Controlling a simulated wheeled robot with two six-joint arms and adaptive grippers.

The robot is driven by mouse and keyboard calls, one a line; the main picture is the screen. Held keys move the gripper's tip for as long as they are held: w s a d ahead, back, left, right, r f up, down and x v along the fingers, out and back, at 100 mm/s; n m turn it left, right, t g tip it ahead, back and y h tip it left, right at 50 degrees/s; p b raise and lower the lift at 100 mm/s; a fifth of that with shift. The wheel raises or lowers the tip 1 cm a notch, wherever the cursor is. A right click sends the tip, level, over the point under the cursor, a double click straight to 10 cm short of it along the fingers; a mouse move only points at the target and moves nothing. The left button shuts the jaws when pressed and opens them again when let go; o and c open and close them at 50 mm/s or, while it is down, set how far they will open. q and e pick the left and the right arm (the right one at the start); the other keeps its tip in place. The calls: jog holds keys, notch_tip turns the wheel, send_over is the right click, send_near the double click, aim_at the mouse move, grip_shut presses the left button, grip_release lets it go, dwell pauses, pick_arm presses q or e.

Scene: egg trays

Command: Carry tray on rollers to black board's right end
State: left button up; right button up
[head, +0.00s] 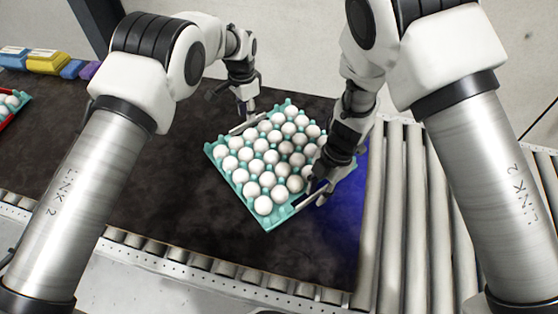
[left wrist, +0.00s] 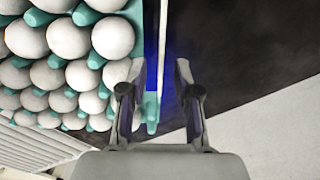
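A teal tray (head: 221,177) full of white eggs lies on the black board (head: 150,190), towards its right end. It sits at an angle, just left of a blue patch (head: 345,225) on the board. My left gripper (head: 246,118) is at the tray's far left edge. In the left wrist view its fingers (left wrist: 158,105) are apart, with the tray's teal edge (left wrist: 151,112) and a thin pale strip between them, and gaps to the fingers. My right gripper (head: 318,190) is at the tray's right edge, beside a similar pale strip; whether it is closed is unclear.
Rollers (head: 408,220) run along the right of the board, and a roller rail (head: 225,268) runs along its front. A red tray with eggs (head: 10,108) is at the far left, near coloured egg cartons (head: 47,62). The board left of the tray is clear.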

jog(key=shift+r, duration=0.1)
pick_arm(q)
notch_tip(320, 180, up, 5)
jog(key=shift+f, duration=0.15)
pick_arm(e)
jog(key=v, duration=1.2)
jog(key=shift+d, duration=0.1)
